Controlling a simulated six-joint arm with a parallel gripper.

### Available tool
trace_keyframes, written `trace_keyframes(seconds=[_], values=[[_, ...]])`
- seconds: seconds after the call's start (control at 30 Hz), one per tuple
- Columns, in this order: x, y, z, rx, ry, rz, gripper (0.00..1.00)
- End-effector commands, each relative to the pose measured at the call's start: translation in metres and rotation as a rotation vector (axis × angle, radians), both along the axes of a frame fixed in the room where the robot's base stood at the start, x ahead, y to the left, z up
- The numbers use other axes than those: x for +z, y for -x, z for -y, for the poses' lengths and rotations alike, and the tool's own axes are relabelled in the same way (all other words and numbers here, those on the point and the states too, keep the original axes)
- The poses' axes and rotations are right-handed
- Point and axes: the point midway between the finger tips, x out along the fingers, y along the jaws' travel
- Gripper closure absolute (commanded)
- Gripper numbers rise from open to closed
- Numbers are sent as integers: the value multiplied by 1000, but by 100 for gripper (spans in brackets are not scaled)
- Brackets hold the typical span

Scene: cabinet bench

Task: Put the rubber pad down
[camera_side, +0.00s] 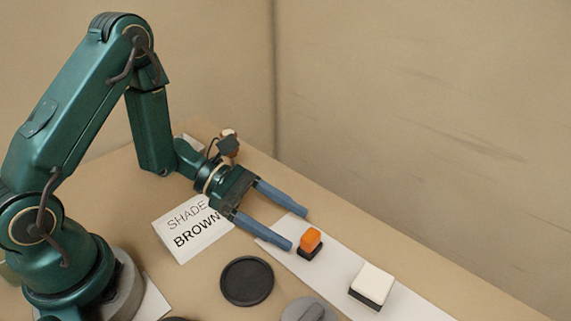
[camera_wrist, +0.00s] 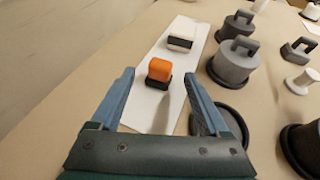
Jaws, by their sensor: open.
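My gripper (camera_side: 298,229) is open and empty, low over the bench, with its two blue fingers spread apart. A small orange block on a dark base (camera_side: 310,243) stands on a white strip (camera_side: 333,262), just beyond the fingertips. In the wrist view the orange block (camera_wrist: 159,71) appears between the fingertips, with a gap on both sides. A white block on a dark base (camera_side: 372,284) stands farther along the strip; it also shows in the wrist view (camera_wrist: 181,38). I cannot tell for sure which thing is the rubber pad.
A round black dish (camera_side: 247,281) lies beside the strip. Grey lidded pots (camera_wrist: 236,62) with handles and several smaller items stand to the right in the wrist view. A wall (camera_side: 420,120) rises behind the bench.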

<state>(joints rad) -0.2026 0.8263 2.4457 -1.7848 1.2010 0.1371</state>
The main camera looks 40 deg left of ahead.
Motion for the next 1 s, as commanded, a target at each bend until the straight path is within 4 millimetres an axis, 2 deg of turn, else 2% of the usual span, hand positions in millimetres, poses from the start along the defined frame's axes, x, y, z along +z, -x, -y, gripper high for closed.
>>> trace_keyframes(seconds=[0.1,0.3,0.43,0.53,0.67,0.8,1.0], values=[[7,5,-16,6,-2,2,21],[13,11,-30,3,0,1,21],[16,14,-33,-6,-3,5,21],[25,18,-29,-65,-27,45,21],[50,35,-13,-253,-111,168,21],[73,68,0,-531,-274,348,21],[87,110,-5,-894,-576,595,21]])
